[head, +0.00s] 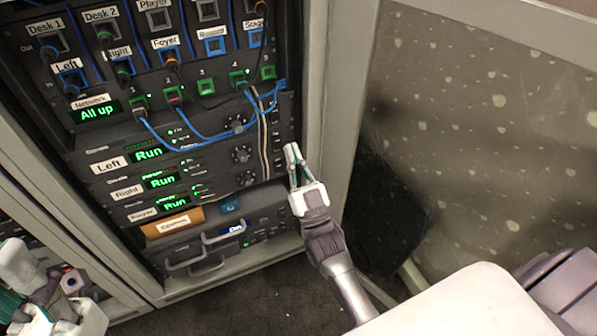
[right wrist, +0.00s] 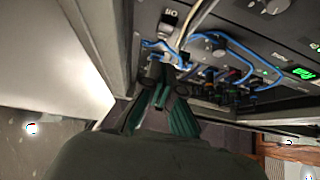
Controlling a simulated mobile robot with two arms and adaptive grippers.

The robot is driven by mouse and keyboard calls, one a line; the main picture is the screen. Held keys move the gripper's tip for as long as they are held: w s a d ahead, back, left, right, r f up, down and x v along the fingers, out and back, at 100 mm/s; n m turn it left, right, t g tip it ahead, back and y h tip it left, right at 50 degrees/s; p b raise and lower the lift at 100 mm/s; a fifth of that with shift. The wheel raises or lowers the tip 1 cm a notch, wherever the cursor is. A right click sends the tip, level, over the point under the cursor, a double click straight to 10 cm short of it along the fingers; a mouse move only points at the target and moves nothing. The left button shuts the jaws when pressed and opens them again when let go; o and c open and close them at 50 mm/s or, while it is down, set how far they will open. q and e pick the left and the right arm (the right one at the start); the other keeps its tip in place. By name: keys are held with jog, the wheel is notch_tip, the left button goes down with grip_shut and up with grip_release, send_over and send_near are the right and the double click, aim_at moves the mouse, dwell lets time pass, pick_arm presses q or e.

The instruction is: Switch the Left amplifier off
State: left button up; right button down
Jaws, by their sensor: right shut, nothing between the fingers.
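The Left amplifier (head: 108,165) is a black rack unit with a white "Left" label. Its display (head: 148,155) glows green and reads "Run". A column of small dark switches (head: 277,132) runs down the rack's right edge; their positions are too small to read. My right gripper (head: 293,150) is shut and empty, with its fingertips at the right edge of the rack beside the amplifiers. In the right wrist view its fingers (right wrist: 160,82) point at the rack front, near a cable bundle and a dark switch (right wrist: 169,17). Contact cannot be told. My left gripper (head: 70,285) is at the lower left, partly cut off.
Right (head: 125,192) and Foyer amplifiers sit below, both displays reading "Run". Blue cables (head: 195,135) loop across the panel above and gather near the right edge. A grey frame post (head: 335,90) stands close right of the rack. Drawer handles (head: 225,235) protrude below.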

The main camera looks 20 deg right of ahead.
aim_at(275, 114)
jog(key=w, duration=0.2)
jog(key=w+r+b, duration=0.1)
jog(key=w+b, duration=0.1)
jog(key=w, duration=0.1)
jog(key=shift+w+r, duration=0.3)
jog(key=shift+w, duration=0.65)
